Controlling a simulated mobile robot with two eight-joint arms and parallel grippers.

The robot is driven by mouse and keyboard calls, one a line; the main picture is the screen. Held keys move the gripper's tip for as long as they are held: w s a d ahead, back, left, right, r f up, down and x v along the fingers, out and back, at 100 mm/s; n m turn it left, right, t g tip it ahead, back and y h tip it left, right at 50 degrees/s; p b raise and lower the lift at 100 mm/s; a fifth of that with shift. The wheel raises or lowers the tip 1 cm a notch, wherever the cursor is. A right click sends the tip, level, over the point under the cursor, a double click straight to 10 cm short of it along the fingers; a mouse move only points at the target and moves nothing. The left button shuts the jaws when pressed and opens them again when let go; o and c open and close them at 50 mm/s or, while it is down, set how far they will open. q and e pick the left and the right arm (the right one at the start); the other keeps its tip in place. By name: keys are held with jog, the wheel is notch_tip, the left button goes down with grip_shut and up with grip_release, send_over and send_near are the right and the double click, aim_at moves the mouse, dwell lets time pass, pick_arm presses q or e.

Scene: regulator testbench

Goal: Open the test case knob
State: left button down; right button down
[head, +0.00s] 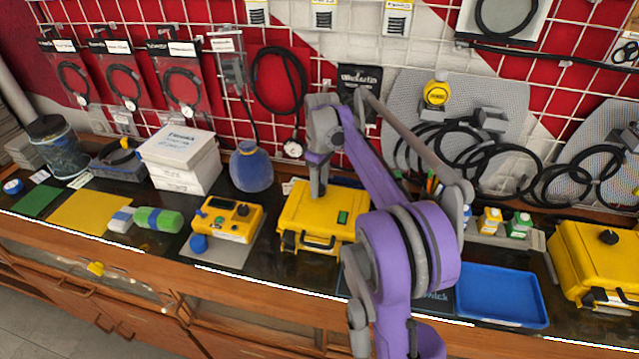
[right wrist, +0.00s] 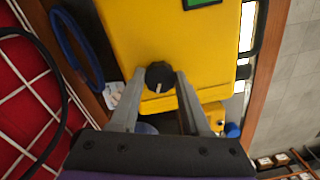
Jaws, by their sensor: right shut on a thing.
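A yellow test case (head: 352,205) with a black handle and a green label stands closed on the bench, near the middle of the head view. The case also fills the top of the right wrist view (right wrist: 135,40). Its round black knob (right wrist: 159,75) sits on the top face and bears a light mark. My right gripper (head: 317,192) reaches down onto the case top from above. In the right wrist view its two fingers (right wrist: 160,82) are shut on the knob, one on each side. In the head view the gripper hides the knob. My left gripper is not in view.
A yellow meter box (head: 226,219) and a blue round flask (head: 251,168) stand left of the case. A blue tray (head: 502,295) and a second yellow case (head: 590,255) with a black knob are at right. Hoses hang on the grid wall behind.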

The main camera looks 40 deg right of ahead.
aim_at(320, 186)
jog(key=n, duration=0.5)
jog(key=shift+n, duration=0.3)
dwell(0.4)
jog(key=shift+c, duration=1.8)
grip_release()
notch_tip(320, 186, up, 11)
jog(key=p, duration=0.1)
jog(key=shift+w+d, duration=0.2)
jog(key=shift+f, duration=0.1)
